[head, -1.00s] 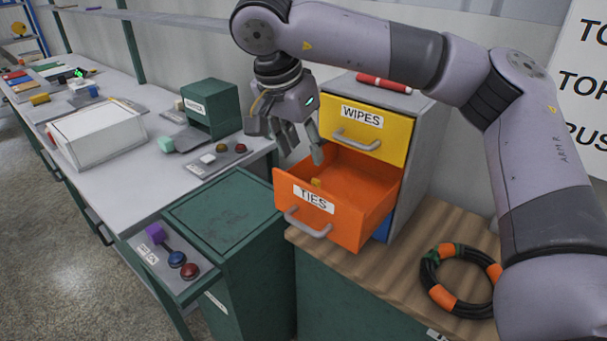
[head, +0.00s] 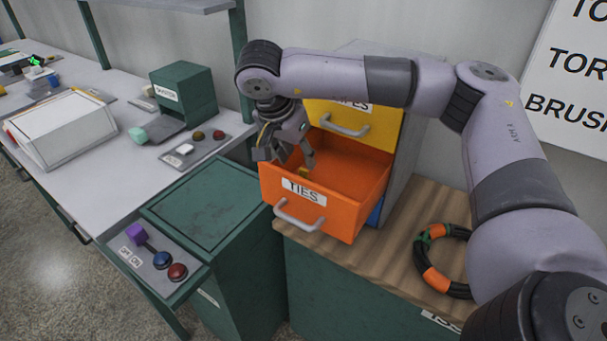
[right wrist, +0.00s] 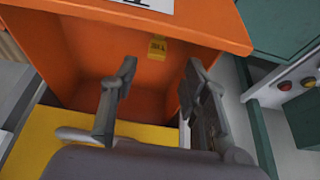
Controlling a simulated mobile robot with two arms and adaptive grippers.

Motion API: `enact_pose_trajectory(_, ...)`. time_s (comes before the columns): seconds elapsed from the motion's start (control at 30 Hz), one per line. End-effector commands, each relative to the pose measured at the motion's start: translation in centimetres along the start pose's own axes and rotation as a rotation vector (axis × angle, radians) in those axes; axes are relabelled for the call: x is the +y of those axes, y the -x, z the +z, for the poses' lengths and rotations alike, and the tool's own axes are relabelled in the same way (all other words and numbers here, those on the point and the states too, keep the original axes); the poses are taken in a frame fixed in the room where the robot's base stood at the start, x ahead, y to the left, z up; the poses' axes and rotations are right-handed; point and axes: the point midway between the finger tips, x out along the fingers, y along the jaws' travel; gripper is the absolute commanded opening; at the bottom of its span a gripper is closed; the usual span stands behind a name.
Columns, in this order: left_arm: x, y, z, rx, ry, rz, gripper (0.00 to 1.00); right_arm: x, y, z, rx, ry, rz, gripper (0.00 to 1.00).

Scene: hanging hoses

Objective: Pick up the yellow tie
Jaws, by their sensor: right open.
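The yellow tie (head: 303,171) is a small yellow piece inside the open orange TIES drawer (head: 338,222), close to its front wall. In the right wrist view the tie (right wrist: 157,47) shows a dark mark and lies ahead of the gap between my fingers. My right gripper (head: 287,157) is open and empty, pointing down at the drawer's left front part. One finger is over the drawer's inside and partly in front of it; the other is by the left wall. In the right wrist view the gripper (right wrist: 161,70) has its fingers wide apart. My left gripper is not in view.
The yellow WIPES drawer (head: 368,122) is just above, behind my right arm. A black and orange hose coil (head: 435,272) lies on the wooden top at right. A green cabinet (head: 205,205) and a panel with coloured knobs (head: 155,250) stand to the left.

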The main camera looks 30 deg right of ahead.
Motion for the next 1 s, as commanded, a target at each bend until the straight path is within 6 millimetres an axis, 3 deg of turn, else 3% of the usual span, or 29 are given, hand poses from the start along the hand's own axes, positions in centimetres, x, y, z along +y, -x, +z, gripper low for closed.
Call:
enact_pose_trajectory(0.13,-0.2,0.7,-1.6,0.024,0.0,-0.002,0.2,0.2,-0.9,0.0,0.0,0.0,0.002,0.42)
enact_pose_trajectory(0.4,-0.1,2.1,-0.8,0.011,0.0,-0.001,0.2,0.6,-4.8,0.2,0.0,0.0,0.002,0.42)
enact_pose_trajectory(0.7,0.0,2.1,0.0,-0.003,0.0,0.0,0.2,0.6,-5.5,0.3,0.0,0.0,-0.001,0.42)
enact_pose_trajectory(1.0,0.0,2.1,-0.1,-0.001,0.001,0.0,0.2,0.5,-5.4,0.3,0.0,0.0,0.0,0.22)
